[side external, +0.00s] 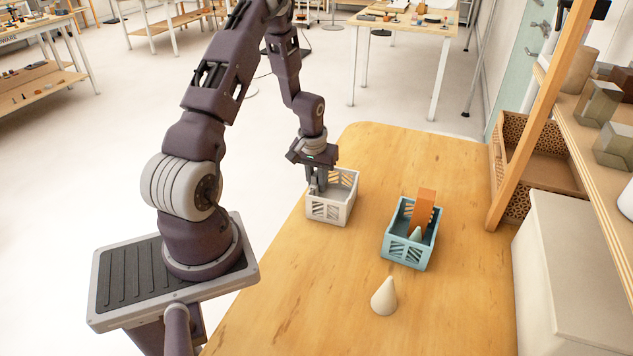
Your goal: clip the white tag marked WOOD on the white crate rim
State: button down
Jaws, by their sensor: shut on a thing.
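The white crate (331,212) stands near the table's left edge. My gripper (317,186) points down at the crate's left rear side, with its fingers at or just inside the rim. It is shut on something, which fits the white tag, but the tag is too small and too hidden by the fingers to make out. I cannot read any WOOD marking. I cannot tell whether the held thing touches the rim.
A teal crate (407,250) to the right holds an orange-brown block (423,209) and a pale cone. A cream cone (384,296) stands on the wooden table (300,300) in front. A shelf post (540,120) and a pale box (570,275) bound the right side.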

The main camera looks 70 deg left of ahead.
aim_at(316, 174)
jog(key=c, duration=1.3)
grip_release()
jog(key=r, duration=0.6)
jog(key=shift+s+d+r, duration=0.3)
jog(key=shift+s, duration=0.05)
jog(key=shift+d+r, duration=0.15)
jog(key=shift+r, duration=0.15)
jog(key=s+d+r+m+t, duration=0.2)
jog(key=d+r+m, duration=0.2)
jog(key=d+r, duration=1.2)
jog(key=s+d+r+m+t+h, duration=0.1)
jog(key=s+d+r+m, duration=0.4)
jog(key=s+d, duration=0.6)
notch_tip(316, 174, up, 2)
jog(key=shift+s+t, duration=0.7)
jog(key=shift+s, duration=0.25)
